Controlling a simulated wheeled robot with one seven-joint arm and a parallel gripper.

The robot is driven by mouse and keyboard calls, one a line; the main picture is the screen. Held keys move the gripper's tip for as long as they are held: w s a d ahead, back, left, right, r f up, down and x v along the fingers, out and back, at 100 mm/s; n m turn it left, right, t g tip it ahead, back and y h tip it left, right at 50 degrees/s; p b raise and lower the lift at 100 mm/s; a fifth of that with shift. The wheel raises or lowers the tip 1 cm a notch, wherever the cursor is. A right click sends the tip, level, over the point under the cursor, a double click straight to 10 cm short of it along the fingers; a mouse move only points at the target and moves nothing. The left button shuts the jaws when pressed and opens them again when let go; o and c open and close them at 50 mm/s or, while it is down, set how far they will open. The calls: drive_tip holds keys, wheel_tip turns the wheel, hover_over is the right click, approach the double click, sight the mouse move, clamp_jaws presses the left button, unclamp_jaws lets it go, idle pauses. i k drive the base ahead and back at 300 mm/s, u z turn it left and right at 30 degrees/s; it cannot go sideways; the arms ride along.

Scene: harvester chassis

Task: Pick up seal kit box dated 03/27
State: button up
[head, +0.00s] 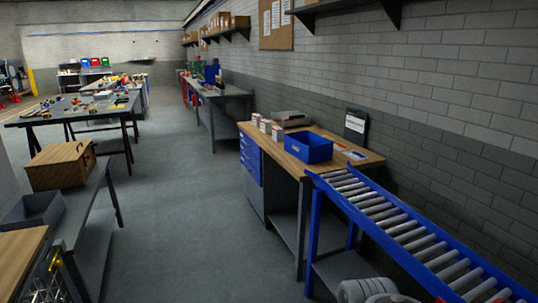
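Three small white boxes with reddish markings stand in a row on the wooden-topped workbench (335,142) at centre right. They are the left box (256,119), the middle box (265,126) and the right box (277,133). They look like the seal kit boxes, but their dates are too small to read, so I cannot tell which is dated 03/27. My gripper is not in view.
A blue bin (308,147) sits right of the boxes, with a grey object (292,117) behind. A blue-railed roller conveyor (400,225) adjoins the bench. A wooden box (61,166) sits on the left bench. The grey floor (185,190) between is clear.

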sight(277, 132)
drive_tip(key=u, duration=0.25)
drive_tip(key=i, duration=2.1)
drive_tip(key=u, duration=0.35)
drive_tip(key=i, duration=2.95)
drive_tip(key=z, duration=0.1)
